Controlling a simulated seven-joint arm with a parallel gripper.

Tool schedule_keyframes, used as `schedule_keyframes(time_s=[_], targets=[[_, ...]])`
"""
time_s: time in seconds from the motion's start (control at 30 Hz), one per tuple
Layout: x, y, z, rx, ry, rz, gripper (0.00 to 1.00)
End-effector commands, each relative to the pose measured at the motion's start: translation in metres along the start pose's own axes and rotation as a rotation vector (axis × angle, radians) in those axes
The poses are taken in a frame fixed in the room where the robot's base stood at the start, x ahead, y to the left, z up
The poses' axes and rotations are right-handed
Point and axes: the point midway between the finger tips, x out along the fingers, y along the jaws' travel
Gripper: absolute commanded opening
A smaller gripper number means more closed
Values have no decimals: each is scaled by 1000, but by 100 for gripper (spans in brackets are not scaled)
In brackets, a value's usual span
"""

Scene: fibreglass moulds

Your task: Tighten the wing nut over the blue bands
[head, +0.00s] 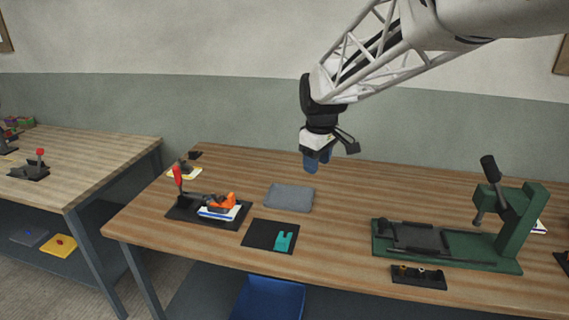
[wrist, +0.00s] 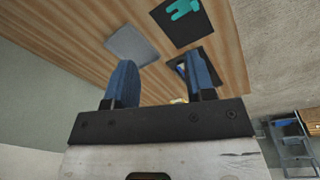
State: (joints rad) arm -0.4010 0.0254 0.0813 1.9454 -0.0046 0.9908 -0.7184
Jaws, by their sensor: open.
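My gripper (head: 313,165) hangs above the back of the wooden bench, empty. In the wrist view its two blue fingers (wrist: 162,85) stand well apart with nothing between them. A black fixture base (head: 180,211) with a red-handled lever (head: 178,175) sits at the left of the bench, left of and below my gripper. On it an orange part (head: 222,201) rests over a white and blue piece (head: 220,213). I cannot make out a separate wing nut or bands at this size. In the wrist view the fixture is partly hidden behind the right finger.
A grey pad (head: 289,198) lies near the bench's middle; a black mat (head: 258,234) with a teal piece (head: 285,241) lies in front of it. A green press (head: 515,220) stands at the right, behind a small black rack (head: 418,277). Bare bench lies between mat and press.

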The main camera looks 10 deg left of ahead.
Motion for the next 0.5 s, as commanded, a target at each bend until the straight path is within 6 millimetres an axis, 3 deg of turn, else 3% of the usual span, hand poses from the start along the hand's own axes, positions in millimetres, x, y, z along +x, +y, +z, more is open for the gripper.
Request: schedule_keyframes(time_s=[0.1,0.5], targets=[[14,2,-36,-81,-6,-10,50],[61,-6,-150,-349,-20,-39,50]])
